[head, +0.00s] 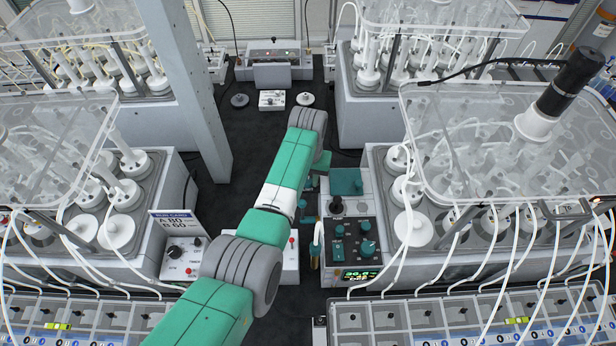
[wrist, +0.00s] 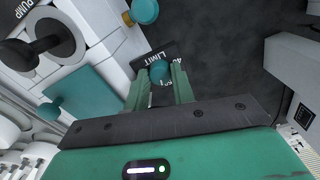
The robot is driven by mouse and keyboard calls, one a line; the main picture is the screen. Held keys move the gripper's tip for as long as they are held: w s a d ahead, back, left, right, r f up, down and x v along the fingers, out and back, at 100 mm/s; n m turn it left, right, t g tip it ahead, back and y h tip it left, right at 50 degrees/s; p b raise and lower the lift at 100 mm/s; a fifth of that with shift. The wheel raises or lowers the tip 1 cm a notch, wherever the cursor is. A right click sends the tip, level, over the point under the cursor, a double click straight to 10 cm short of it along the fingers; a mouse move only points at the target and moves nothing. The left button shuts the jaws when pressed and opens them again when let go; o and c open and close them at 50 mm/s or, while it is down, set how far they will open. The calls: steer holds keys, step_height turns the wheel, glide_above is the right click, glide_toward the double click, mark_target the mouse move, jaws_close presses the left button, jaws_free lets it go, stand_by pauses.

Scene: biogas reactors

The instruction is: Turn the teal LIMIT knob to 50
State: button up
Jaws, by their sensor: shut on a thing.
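The teal LIMIT knob (wrist: 159,72) shows in the wrist view between the two green fingers of my gripper (wrist: 160,84), which is shut on it. A black plate with the white word LIMIT (wrist: 151,59) sits just beyond the knob. Part of a white scale shows between the fingers, but most of it is covered, so the knob's setting cannot be read. In the head view my green arm reaches down to the right side of the aisle, and the gripped knob cannot be made out there.
A control panel (head: 352,236) with teal knobs and a lit display (head: 360,274) stands right of my arm. The wrist view shows a black PUMP knob (wrist: 20,55), a teal plate (wrist: 82,90) and another teal knob (wrist: 145,10). A run card (head: 174,228) stands left.

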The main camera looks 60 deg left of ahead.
steer(key=shift+n, duration=1.1)
steer(key=o, duration=0.7)
steer(key=shift+r, duration=0.1)
step_height(320, 180, up, 8)
steer(key=shift+f, duration=0.15)
